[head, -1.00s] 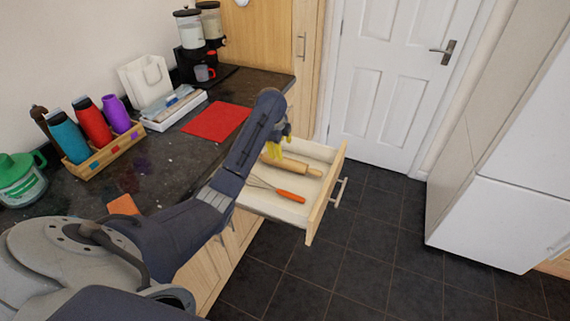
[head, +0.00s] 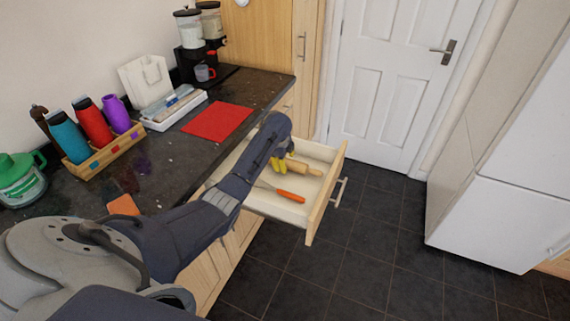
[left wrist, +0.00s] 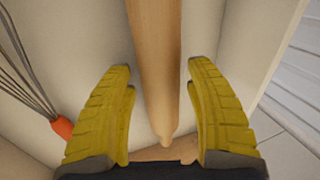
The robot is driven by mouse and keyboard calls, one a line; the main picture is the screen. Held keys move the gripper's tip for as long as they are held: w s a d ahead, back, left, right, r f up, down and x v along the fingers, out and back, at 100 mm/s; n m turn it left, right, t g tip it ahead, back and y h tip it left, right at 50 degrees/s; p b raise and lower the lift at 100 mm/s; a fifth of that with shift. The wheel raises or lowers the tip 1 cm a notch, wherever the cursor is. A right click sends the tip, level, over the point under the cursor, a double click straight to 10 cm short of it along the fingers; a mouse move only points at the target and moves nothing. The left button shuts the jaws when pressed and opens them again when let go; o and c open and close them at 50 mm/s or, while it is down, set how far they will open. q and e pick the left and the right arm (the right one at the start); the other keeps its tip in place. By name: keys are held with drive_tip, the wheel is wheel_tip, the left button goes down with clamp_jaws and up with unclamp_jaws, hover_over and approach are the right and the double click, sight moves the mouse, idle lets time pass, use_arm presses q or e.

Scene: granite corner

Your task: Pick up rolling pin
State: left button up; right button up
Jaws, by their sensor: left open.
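The wooden rolling pin (head: 304,168) lies in the open drawer (head: 322,205), along its far side. In the left wrist view the rolling pin (left wrist: 155,65) runs lengthwise between the two yellow fingers. My left gripper (head: 280,165) reaches down into the drawer over the pin, and its arm hides part of the pin. In the left wrist view the left gripper (left wrist: 160,115) is open, with a gap visible on each side of the pin. My right gripper is not in view.
A whisk with an orange handle (head: 290,195) lies in the drawer beside the pin. The drawer walls are close around the gripper. The dark counter holds a red mat (head: 217,122), a bottle crate (head: 105,152) and a white tray (head: 175,107). The floor to the right is clear.

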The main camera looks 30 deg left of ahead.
use_arm(q)
drive_tip(key=shift+w+f, duration=0.2)
drive_tip(key=shift+f, duration=0.45)
drive_tip(key=shift+c, duration=0.3)
drive_tip(key=c, duration=1)
clamp_jaws()
drive_tip(key=shift+r, duration=0.15)
